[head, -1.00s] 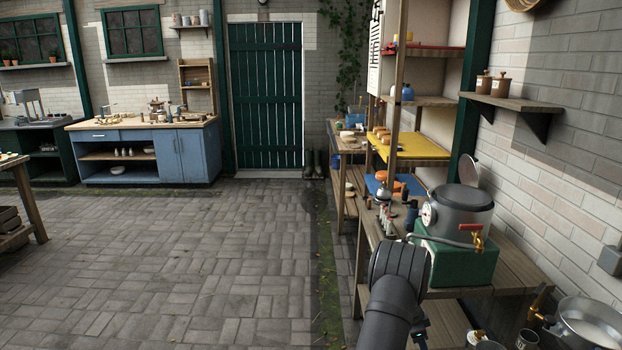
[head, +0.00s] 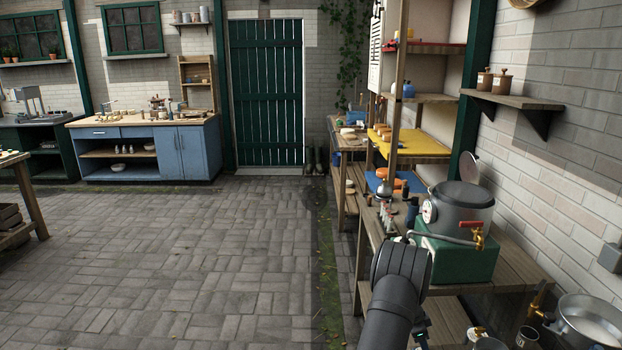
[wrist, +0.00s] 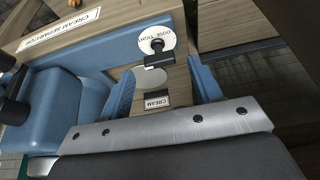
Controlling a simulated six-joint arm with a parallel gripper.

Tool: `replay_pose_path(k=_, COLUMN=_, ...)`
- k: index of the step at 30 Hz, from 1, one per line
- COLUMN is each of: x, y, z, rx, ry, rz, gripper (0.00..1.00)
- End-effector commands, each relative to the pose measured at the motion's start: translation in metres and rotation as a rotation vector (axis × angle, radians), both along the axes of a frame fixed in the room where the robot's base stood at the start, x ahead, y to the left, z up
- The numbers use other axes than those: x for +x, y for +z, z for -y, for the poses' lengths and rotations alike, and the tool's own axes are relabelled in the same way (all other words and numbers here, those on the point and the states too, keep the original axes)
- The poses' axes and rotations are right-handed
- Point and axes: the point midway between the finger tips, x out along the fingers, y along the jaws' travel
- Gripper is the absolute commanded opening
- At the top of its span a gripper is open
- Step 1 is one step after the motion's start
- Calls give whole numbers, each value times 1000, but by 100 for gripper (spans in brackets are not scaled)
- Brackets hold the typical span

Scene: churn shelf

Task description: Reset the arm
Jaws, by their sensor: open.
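My arm (head: 400,275) shows in the head view as a dark, thick link at the bottom right, in front of the workbench (head: 515,265). Its far end is hidden in that view. In the wrist view, a silver plate with bolts and a dark body at the bottom appear to be my gripper (wrist: 165,140). A black knob (wrist: 155,53) stands over a round white label, and a small "CREAM" label (wrist: 157,99) lies below.
A grey pot (head: 462,208) with a brass tap stands on a green base (head: 460,258) beside my arm. Small bottles (head: 386,212) stand at the bench's left edge. A metal basin (head: 590,318) is at the lower right. The paved floor (head: 200,260) to the left is clear.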

Motion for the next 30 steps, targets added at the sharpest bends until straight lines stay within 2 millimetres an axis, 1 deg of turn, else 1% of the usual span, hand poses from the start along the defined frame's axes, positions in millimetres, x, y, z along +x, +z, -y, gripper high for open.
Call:
replay_pose_path(k=1, x=1, y=9, z=-4, rx=-1, ry=1, rz=2, gripper=58)
replay_pose_path(k=24, x=1, y=146, z=-60, rx=-1, ry=-1, rz=4, gripper=58)
replay_pose_path(k=25, x=-1, y=133, z=-55, rx=1, ry=-2, rz=-3, gripper=58)
replay_pose_path(k=30, x=0, y=100, z=-42, rx=1, ry=-2, rz=-1, gripper=58)
